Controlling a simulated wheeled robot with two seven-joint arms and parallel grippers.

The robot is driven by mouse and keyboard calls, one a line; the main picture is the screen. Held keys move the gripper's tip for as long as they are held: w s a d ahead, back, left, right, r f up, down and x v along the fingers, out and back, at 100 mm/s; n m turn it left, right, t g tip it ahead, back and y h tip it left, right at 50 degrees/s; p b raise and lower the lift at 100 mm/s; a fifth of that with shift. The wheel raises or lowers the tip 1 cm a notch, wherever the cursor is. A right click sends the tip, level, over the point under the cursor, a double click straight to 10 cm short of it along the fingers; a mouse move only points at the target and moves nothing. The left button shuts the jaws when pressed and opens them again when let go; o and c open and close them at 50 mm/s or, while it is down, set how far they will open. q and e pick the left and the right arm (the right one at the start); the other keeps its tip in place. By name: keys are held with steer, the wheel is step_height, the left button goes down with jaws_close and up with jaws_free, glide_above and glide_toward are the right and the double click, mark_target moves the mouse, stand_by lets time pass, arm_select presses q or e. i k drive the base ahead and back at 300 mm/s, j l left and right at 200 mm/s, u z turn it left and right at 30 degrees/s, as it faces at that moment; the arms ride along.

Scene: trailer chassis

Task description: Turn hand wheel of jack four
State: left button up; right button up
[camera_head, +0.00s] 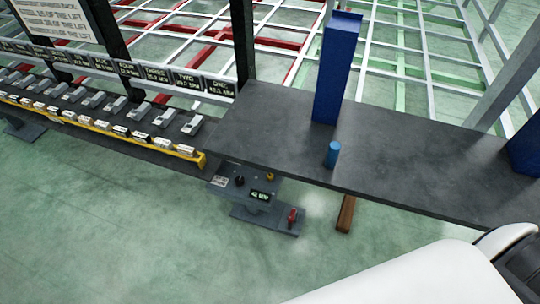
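I cannot make out a hand wheel, and nothing I see is clearly jack four. A row of small dark plates runs along the rack at the left. The rightmost plate (219,84) seems to read ONE, and the one beside it (187,80) TWO. A plate farther left (128,69) seems to read FOUR, but the text is small. A tall blue post (334,70) stands on a dark grey bench (400,140), with a short blue cylinder (332,154) in front of it. Neither gripper shows; only a white and dark part of my arm fills the bottom right.
A grey control box (240,184) with a lit display and a red-handled part (292,216) sits below the bench's near edge. A yellow-edged shelf (130,134) holds several grey pieces. White, red and green frame bars lie behind. The green floor at lower left is clear.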

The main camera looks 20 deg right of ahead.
mark_target(238, 181)
steer(key=j+z, duration=0.65)
steer(key=z, duration=0.2)
